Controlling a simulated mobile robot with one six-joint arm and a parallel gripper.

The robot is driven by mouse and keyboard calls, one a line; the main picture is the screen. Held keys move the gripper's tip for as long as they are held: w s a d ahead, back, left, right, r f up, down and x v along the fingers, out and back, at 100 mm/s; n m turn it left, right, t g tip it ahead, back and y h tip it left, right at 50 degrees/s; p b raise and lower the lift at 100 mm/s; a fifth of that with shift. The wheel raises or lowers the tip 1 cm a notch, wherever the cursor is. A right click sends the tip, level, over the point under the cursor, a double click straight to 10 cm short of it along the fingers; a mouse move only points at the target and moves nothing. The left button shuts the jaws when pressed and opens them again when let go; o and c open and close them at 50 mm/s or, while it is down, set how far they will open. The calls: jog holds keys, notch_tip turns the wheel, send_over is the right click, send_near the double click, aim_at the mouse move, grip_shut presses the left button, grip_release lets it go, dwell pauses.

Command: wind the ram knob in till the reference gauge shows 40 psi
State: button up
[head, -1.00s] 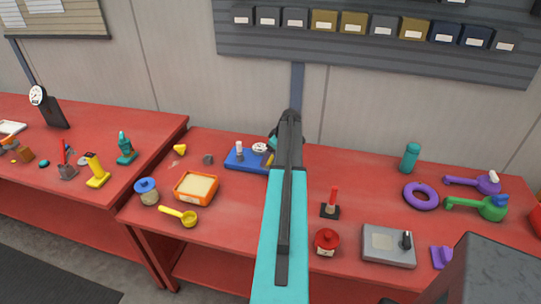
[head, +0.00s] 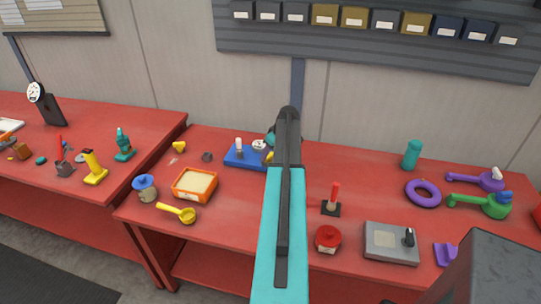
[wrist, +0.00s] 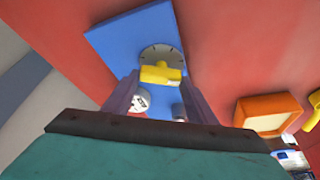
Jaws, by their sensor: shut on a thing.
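The blue base of the gauge rig (head: 238,158) lies on the red bench, partly hidden behind my arm. A small white reference gauge (head: 259,145) stands on it and also shows in the wrist view (wrist: 140,103); its reading is too small to tell. The yellow ram knob (wrist: 160,75) has a bar-shaped grip and sits in front of a round grey marked dial (wrist: 162,55). My gripper (wrist: 160,84) is shut on the knob, a finger at each side. In the head view my arm hides the gripper, and only a bit of yellow (head: 270,156) shows.
An orange tray (head: 194,185), a yellow scoop (head: 182,214) and a blue-lidded jar (head: 146,188) stand left of my arm. A red-handled tool (head: 333,198), a red pot (head: 327,239) and a grey box (head: 390,243) stand to the right.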

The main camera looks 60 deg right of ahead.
dwell(0.3)
jog(key=o, duration=1.1)
jog(key=shift+c, duration=0.2)
jog(key=shift+s+r, duration=0.1)
jog(key=shift+b+v, duration=0.35)
jog(key=shift+v, duration=0.55)
jog(key=b+v, duration=0.3)
jog(key=v, duration=0.8)
jog(key=shift+s+a+r, duration=0.15)
jog(key=shift+r, duration=0.15)
